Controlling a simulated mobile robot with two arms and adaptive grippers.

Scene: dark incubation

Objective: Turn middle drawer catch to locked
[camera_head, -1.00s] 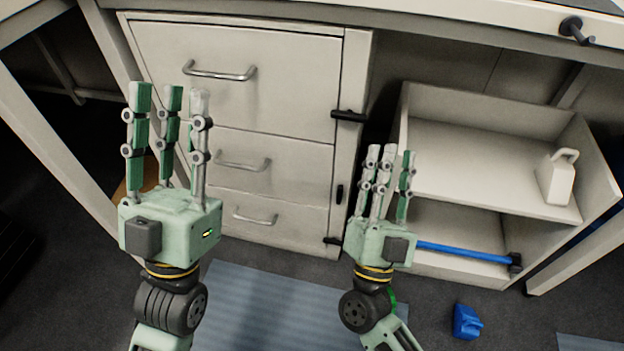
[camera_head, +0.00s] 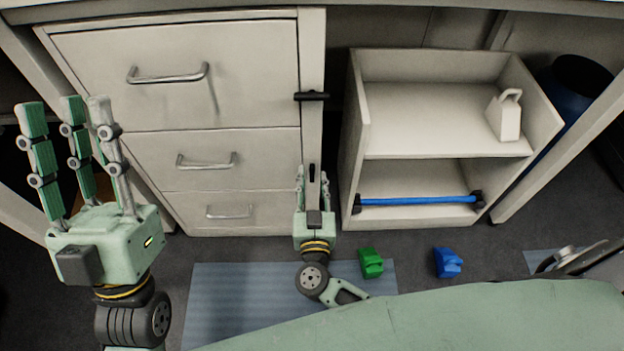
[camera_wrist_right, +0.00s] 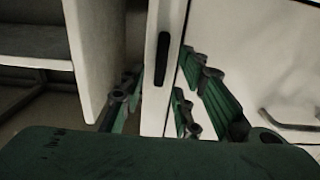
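The middle drawer catch (camera_head: 312,172) is a small black bar standing upright on the cabinet's right frame. It also shows upright in the right wrist view (camera_wrist_right: 162,60). My right gripper (camera_head: 313,180) is in front of the frame at the catch's height, with its fingers apart on both sides. In the right wrist view, its fingers (camera_wrist_right: 165,92) spread to the left and right of the catch, with nothing held. Contact with the catch cannot be told. My left gripper (camera_head: 68,115) is open and empty, in front of the cabinet's left side. The middle drawer (camera_head: 265,160) looks closed.
The top catch (camera_head: 312,96) lies horizontal across the frame. The bottom catch is hidden behind my right gripper. An open shelf unit (camera_head: 356,110) stands right of the cabinet, holding a white jug (camera_head: 505,118) and a blue bar (camera_head: 415,201). Green (camera_head: 371,263) and blue (camera_head: 448,262) blocks lie on the floor.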

